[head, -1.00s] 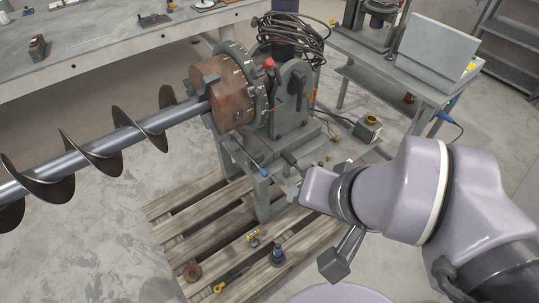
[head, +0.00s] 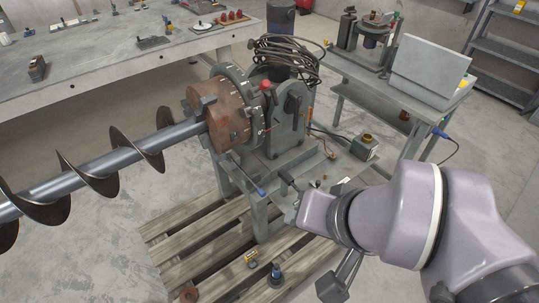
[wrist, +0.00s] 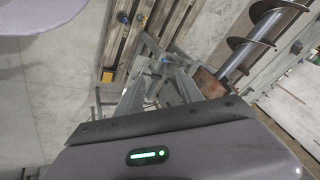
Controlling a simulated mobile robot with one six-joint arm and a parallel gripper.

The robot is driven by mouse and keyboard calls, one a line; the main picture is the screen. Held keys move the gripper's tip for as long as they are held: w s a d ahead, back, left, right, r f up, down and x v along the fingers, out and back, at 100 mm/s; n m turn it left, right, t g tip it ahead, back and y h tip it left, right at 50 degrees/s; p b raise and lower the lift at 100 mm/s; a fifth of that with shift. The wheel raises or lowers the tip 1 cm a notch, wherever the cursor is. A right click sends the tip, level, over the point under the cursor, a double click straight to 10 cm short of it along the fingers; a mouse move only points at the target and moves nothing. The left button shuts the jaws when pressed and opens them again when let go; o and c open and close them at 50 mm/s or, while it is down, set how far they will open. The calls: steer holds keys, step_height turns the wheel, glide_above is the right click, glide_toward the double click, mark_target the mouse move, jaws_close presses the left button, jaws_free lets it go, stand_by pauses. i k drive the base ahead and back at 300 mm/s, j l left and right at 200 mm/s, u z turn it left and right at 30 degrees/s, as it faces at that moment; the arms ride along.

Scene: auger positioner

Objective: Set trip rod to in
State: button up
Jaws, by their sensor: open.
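The auger positioner has a rusty chuck (head: 232,112) clamping the auger shaft (head: 85,168) and a grey headstock (head: 290,125). A thin rod with a blue grip (head: 252,181) sticks out at its front, below the chuck. A short dark-ended rod (head: 288,179) sits to its right. A red knob (head: 266,86) tops a lever on the headstock. No label shows which one is the trip rod. My gripper (wrist: 160,88) is open and empty in the wrist view, pointing toward the stand and a small blue part (wrist: 164,61).
The stand is on a wooden pallet (head: 190,235) with small loose items, including a blue-topped one (head: 275,275). A brass-topped box (head: 365,146) sits right of the headstock. A long workbench (head: 110,65) and a side table (head: 362,100) stand behind. Cable (head: 285,52) is coiled on top.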

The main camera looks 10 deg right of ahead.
mark_target(262, 193)
steer(key=i+u, duration=0.15)
steer(key=u, duration=0.2)
steer(key=i+j+u, duration=0.1)
steer(key=u, duration=0.3)
steer(key=i+u, duration=0.2)
steer(key=u, duration=0.15)
